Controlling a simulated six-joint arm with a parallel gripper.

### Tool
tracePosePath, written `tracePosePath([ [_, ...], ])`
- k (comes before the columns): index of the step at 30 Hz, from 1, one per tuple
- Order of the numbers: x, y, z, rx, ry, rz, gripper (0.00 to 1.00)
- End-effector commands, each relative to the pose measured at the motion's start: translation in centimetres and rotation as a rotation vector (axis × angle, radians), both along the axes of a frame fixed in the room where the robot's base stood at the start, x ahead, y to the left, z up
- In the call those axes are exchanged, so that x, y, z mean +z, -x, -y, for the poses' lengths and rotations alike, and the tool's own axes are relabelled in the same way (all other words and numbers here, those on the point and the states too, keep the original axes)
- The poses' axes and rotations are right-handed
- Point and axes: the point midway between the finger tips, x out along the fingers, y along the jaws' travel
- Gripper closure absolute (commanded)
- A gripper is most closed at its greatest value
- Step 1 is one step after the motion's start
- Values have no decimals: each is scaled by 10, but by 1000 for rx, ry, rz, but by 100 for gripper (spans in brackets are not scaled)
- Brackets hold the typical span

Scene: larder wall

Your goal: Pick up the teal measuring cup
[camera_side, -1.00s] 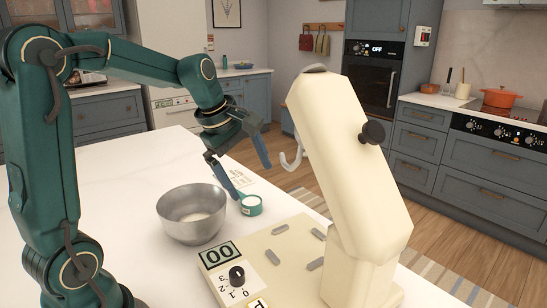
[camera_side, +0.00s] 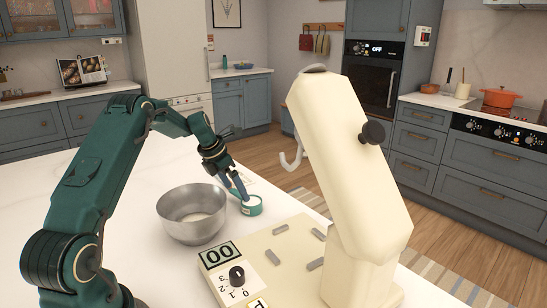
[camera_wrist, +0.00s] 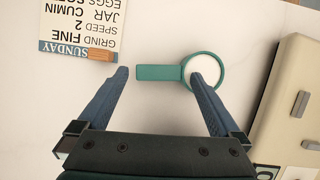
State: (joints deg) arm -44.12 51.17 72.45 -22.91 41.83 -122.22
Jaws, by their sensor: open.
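The teal measuring cup (camera_side: 251,205) stands on the white counter, just right of the metal bowl, with white contents inside. In the wrist view the cup (camera_wrist: 219,72) has its round bowl at the right and its flat handle (camera_wrist: 158,72) pointing left. My gripper (camera_wrist: 172,82) is open, its two blue fingers spread wide. The left fingertip is near the handle's end and the right finger reaches the cup's round part. In the side view my gripper (camera_side: 238,192) is low at the cup. I cannot tell whether a finger touches it.
A metal bowl (camera_side: 176,216) with pale contents stands left of the cup. A cream stand mixer (camera_side: 365,170) with a hook and a base plate stands at the right. A printed card (camera_wrist: 78,28) lies on the counter. Bare counter lies behind the bowl.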

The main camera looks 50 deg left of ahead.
Motion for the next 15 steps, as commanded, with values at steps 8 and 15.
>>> tracePosePath([
  [8,-16,-7,0,-2,-1,1,0],
  [15,-16,-7,0,-2,-2,1,8],
])
